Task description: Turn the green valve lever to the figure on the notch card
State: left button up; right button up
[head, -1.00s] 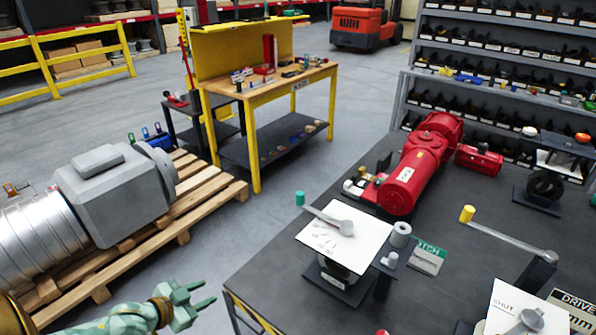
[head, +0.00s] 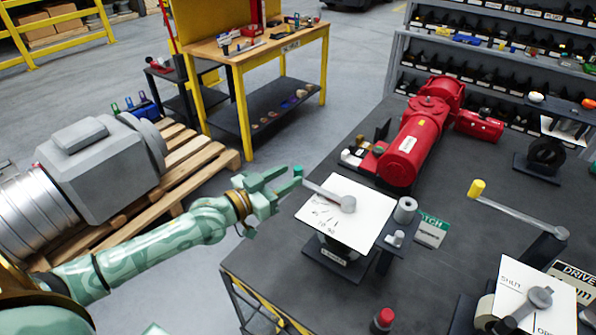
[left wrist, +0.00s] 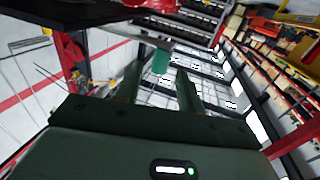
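The green-knobbed valve lever (head: 325,193) is a grey bar over a white dial plate (head: 360,218), its green knob (head: 298,170) pointing to the upper left. The plate has dark marks too small to read. My left gripper (head: 281,184) is open at the knob end of the lever. In the left wrist view the green knob (left wrist: 160,62) shows between the two spread fingers (left wrist: 158,80), near their tips; I cannot tell whether they touch it. The green-and-white notch card (head: 431,231) stands right of the plate, partly hidden, its figure unreadable. My right gripper is not in view.
Grey cylinders (head: 404,210) stand beside the plate. A red actuator (head: 412,150) lies behind it. A yellow-knobbed lever (head: 520,212) and a second dial plate (head: 520,285) are at the right. A red-capped item (head: 383,319) is near the front.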

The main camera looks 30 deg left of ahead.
aim_at(295, 173)
pick_arm(q)
jog(key=x, duration=0.4)
jog(key=shift+w, duration=0.1)
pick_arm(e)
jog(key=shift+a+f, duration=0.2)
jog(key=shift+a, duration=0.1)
